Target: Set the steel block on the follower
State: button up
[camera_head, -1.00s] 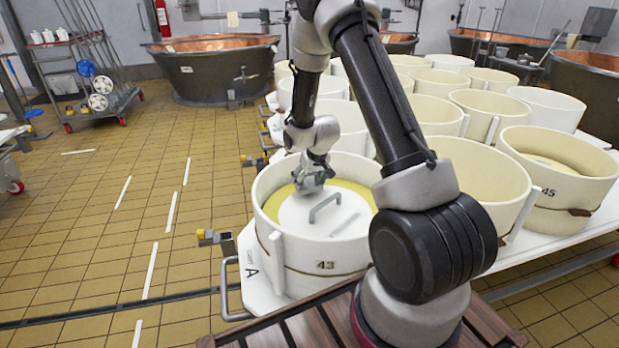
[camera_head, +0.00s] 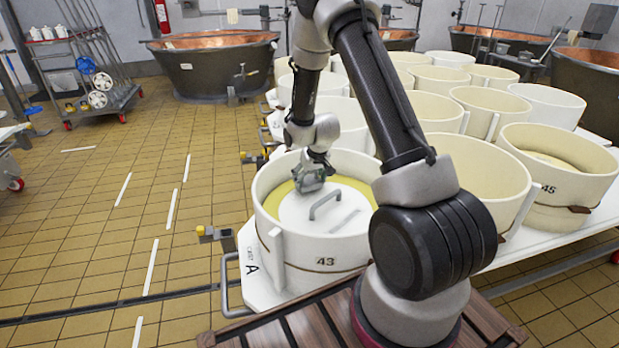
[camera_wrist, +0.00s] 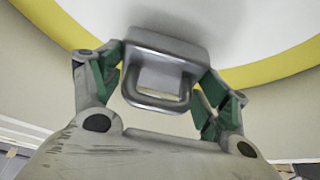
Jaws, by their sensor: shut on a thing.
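The follower (camera_head: 300,213) is a white disc with a grey bar handle, lying inside the round cream mould marked 43 (camera_head: 300,252). A yellow ring shows around its edge. My gripper (camera_head: 311,178) is inside the mould's rim, over the back part of the follower, behind the bar handle. It is shut on the steel block (camera_head: 309,184), a grey block with a loop handle. In the wrist view the block (camera_wrist: 150,47) is between the green finger pads, with the white follower (camera_wrist: 250,22) beyond it. I cannot tell whether the block touches the follower.
Several other cream moulds (camera_head: 483,105) crowd the white table (camera_head: 545,235) behind and to the right. Copper vats (camera_head: 212,65) stand at the back. A wheeled rack (camera_head: 82,70) is at the far left. The tiled floor at left is open.

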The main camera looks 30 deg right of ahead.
jog(key=shift+f, duration=0.7)
dwell(0.6)
jog(key=o, duration=2.1)
jog(key=shift+c, duration=0.2)
jog(key=v, duration=1.2)
